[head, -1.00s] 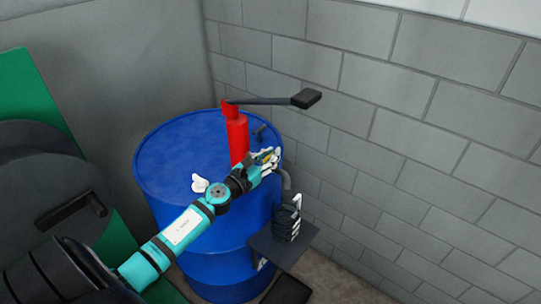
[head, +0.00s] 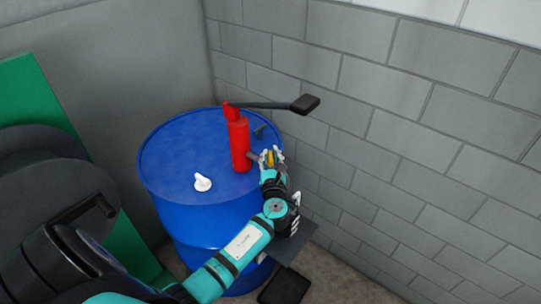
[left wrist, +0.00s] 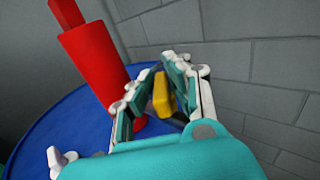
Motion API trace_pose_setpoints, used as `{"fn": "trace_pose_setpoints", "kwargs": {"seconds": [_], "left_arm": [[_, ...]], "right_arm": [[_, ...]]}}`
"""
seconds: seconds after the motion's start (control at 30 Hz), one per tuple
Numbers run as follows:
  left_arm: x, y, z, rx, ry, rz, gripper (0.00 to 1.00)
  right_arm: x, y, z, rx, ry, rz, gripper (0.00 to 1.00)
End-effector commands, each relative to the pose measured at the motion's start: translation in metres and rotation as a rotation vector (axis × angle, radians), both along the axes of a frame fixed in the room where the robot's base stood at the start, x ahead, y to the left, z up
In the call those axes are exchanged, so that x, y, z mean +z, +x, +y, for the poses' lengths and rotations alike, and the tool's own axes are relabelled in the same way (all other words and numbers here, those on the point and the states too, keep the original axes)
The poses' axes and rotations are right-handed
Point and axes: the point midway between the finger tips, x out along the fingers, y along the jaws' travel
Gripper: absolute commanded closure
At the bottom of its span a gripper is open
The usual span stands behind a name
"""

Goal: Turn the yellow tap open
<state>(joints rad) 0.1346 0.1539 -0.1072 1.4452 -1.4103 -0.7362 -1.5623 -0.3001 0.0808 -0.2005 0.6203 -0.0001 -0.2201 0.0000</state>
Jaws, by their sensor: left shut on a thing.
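The yellow tap (left wrist: 162,95) sits between the fingers of my left gripper (left wrist: 162,78) in the left wrist view. The gripper is shut on it. In the head view, the left gripper (head: 271,157) is at the right edge of the blue drum's top, just right of the red pump, and a bit of the yellow tap (head: 270,157) shows between its fingers. The pipe under the tap is mostly hidden by the hand. My right gripper is in neither view.
The red pump (head: 239,145) stands on the blue drum (head: 170,165), its dark lever (head: 270,105) reaching right. A white fitting (head: 202,182) sits on the drum top. A grey block wall (head: 430,130) is close on the right. A dark shelf (head: 290,253) juts out below.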

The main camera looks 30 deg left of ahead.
Motion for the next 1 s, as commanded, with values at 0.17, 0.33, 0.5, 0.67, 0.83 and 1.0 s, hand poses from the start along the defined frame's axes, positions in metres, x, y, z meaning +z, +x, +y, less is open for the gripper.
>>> {"fn": "trace_pose_setpoints", "kwargs": {"seconds": [0.17,0.33,0.5,0.67,0.83,1.0], "left_arm": [[-0.003,0.002,-0.002,0.169,-0.003,-0.002,1.0],[-0.004,0.002,-0.002,0.33,-0.001,-0.002,1.0],[-0.004,0.002,-0.001,0.487,0.0,-0.002,1.0],[-0.004,0.002,-0.001,0.617,0.0,-0.002,1.0],[-0.004,0.001,0.0,0.726,0.001,-0.001,1.0],[-0.002,0.001,0.0,0.802,0.002,-0.001,1.0]], "right_arm": [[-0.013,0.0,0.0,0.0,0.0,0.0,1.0],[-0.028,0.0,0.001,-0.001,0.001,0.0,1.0],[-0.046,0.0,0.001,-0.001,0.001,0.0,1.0],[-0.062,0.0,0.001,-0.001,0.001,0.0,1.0],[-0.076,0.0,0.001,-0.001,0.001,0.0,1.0],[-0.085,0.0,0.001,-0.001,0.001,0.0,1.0]]}}
